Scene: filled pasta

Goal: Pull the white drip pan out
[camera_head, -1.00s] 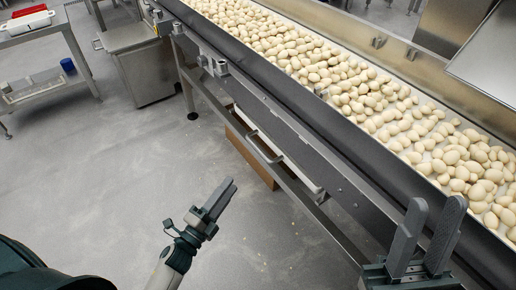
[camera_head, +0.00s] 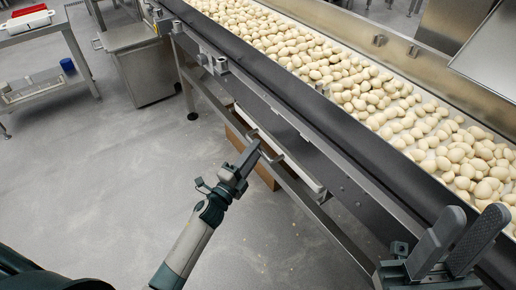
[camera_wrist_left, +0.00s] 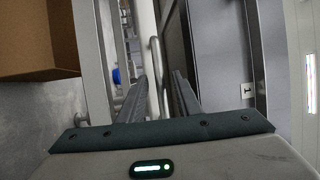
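The white drip pan (camera_head: 306,177) sits under the conveyor, its long white edge and bar handle (camera_head: 275,159) facing the aisle. My left gripper (camera_head: 246,158) is at the handle, its tips overlapping it in the head view. In the left wrist view, its two fingers (camera_wrist_left: 158,98) are apart and the grey handle bar (camera_wrist_left: 157,75) runs between them. I cannot tell whether either finger touches the bar. My right gripper (camera_head: 463,235) is open and empty at the lower right, by the conveyor's side.
The conveyor (camera_head: 290,104) carries many pale filled pasta pieces. A frame rail (camera_head: 310,207) runs low along its side. A cardboard box (camera_head: 238,128) lies beneath; it also shows in the wrist view (camera_wrist_left: 35,35). The floor left of the conveyor is clear. A steel cabinet (camera_head: 138,65) stands further back.

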